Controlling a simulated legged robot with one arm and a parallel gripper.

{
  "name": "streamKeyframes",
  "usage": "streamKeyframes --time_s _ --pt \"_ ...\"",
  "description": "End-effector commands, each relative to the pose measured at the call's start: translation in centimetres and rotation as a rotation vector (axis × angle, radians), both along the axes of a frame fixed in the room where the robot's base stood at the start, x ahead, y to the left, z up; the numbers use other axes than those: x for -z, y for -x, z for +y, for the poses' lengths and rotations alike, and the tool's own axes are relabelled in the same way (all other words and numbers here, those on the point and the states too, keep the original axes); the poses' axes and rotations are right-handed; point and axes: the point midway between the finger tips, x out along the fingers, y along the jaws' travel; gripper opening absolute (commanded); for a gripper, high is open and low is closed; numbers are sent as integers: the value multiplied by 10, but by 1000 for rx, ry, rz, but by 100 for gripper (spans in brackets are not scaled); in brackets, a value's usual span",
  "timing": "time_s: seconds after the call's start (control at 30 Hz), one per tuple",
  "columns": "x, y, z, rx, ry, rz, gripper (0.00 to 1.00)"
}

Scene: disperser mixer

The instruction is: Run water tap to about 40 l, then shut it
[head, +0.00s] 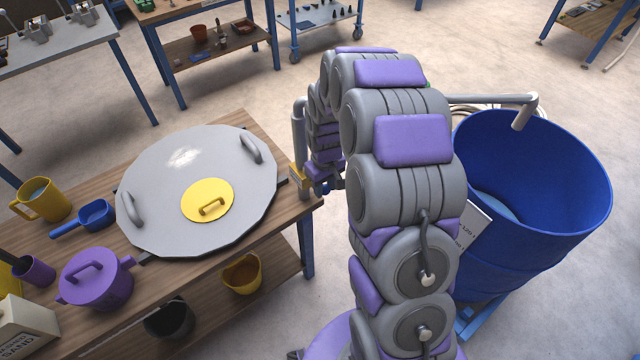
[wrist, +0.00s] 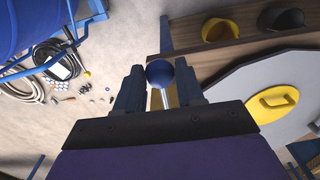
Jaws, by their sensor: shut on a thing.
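The blue barrel (head: 540,185) stands on the floor at the right in the head view. A pale blue patch of water (head: 495,207) shows low inside it. The grey tap pipe (head: 495,99) ends in a spout over the barrel's back rim; I cannot make out a stream. A white scale label (head: 474,228) is partly hidden by my arm, and its reading is too small to tell. In the wrist view, my gripper (wrist: 160,82) is shut on a round blue knob (wrist: 159,72) on a metal stem. My arm mostly hides the gripper in the head view.
A wooden bench (head: 262,135) at left carries a large grey lid (head: 160,175), a purple pot (head: 95,280), a blue scoop (head: 95,215) and a yellow jug (head: 42,200). A hose (wrist: 30,85) lies on the floor. Open floor lies behind the barrel.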

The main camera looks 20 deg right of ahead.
Motion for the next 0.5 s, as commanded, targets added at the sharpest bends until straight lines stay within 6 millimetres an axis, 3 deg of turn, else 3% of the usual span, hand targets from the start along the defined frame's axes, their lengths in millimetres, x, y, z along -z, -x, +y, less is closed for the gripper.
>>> streamKeyframes --time_s 0.5 --pt "0 -2 -4 -50 1 -2 0"
